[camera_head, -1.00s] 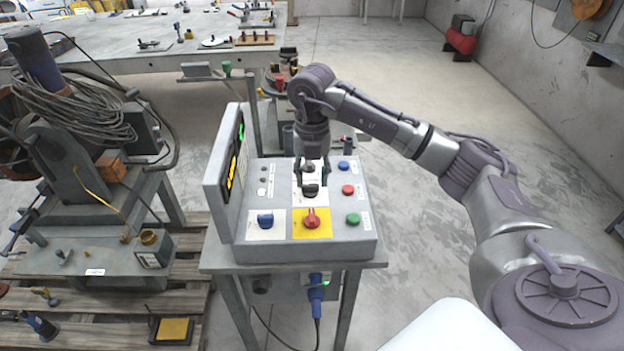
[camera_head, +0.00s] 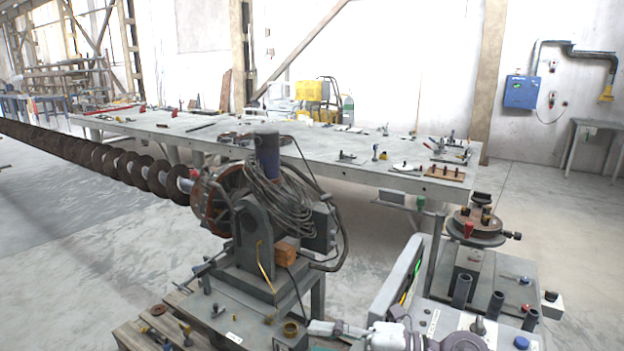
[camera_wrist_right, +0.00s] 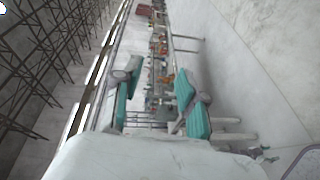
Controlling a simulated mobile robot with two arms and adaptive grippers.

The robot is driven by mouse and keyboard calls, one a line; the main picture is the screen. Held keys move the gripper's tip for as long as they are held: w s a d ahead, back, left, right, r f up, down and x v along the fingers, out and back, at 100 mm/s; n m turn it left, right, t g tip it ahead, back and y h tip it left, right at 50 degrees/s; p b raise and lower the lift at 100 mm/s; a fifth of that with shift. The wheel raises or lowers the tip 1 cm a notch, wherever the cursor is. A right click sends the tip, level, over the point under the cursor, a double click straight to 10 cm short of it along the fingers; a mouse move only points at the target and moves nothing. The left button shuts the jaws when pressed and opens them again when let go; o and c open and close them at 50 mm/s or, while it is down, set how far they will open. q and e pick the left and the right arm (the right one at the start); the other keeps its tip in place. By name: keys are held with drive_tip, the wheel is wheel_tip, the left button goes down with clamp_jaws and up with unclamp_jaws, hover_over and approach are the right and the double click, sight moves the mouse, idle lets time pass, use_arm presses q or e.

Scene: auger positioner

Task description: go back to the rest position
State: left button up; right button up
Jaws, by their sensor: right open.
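In the right wrist view, my right gripper (camera_wrist_right: 157,104) is open, its two teal-padded fingers well apart with nothing between them. The camera is tilted, and the far hall shows behind the fingers. In the head view, white and grey-purple arm parts of mine show at the bottom edge; the gripper itself cannot be made out there. The control console (camera_head: 436,322) is at the lower right, partly cut off, with its upright screen panel (camera_head: 392,283) seen nearly edge-on. My left gripper is not in view.
An auger machine (camera_head: 262,222) with coiled cables stands centre, its long auger (camera_head: 110,163) running left. A long grey table (camera_head: 300,150) is behind. A round fixture (camera_head: 478,228) stands beside the console. Open floor lies left and right.

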drive_tip(key=w+d+r+m+t+h, duration=0.2)
drive_tip(key=d+m+t+h, duration=0.15)
drive_tip(key=m+t, duration=0.5)
drive_tip(key=w+d+r+m+t+h, duration=0.1)
drive_tip(key=d+r+m+t+h, duration=0.15)
drive_tip(key=d+m+t, duration=0.55)
drive_tip(key=s+d+f+m+g+h, duration=0.2)
drive_tip(key=d+f+m+g+h, duration=0.1)
drive_tip(key=f+m+h, duration=0.35)
drive_tip(key=s+d+f+m+g+h, duration=0.25)
drive_tip(key=f+m+h, duration=0.25)
drive_tip(key=f, duration=0.3)
drive_tip(key=s+d+f+m+g+y, duration=0.1)
drive_tip(key=s+f+g, duration=0.55)
drive_tip(key=s, duration=0.45)
drive_tip(key=s+d+f+m+g, duration=0.1)
drive_tip(key=s+f+g, duration=0.5)
drive_tip(key=s, duration=0.4)
wheel_tip(320, 180, down, 29)
drive_tip(key=s, duration=0.3)
drive_tip(key=s+d+f+g, duration=0.1)
drive_tip(key=s+d+f, duration=0.1)
drive_tip(key=s+f, duration=1.3)
drive_tip(key=shift+s+d+n+g, duration=0.15)
drive_tip(key=shift+s+n+g, duration=0.2)
drive_tip(key=shift+s+n, duration=0.05)
